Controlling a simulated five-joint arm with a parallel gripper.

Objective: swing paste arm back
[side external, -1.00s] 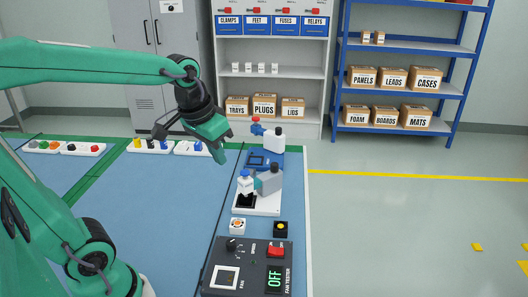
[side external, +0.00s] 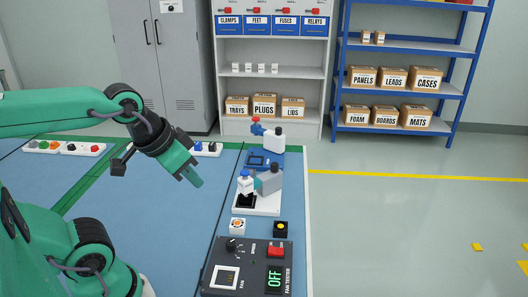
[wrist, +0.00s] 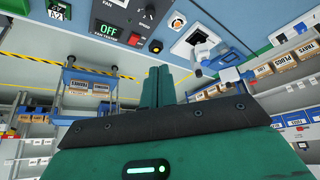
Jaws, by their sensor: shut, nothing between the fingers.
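My gripper (side external: 197,181) is shut and empty, pointing down and right over the blue mat, left of the paste station. Its closed fingers also show in the wrist view (wrist: 165,88). The paste station has a white base plate (side external: 262,210) near the table's right edge. My gripper is apart from all of these.
In front are two small button boxes (side external: 281,228) and the dark fan tester (side external: 248,268), reading OFF. Several switch strips (side external: 80,148) line the far edge. The mat's middle is clear.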

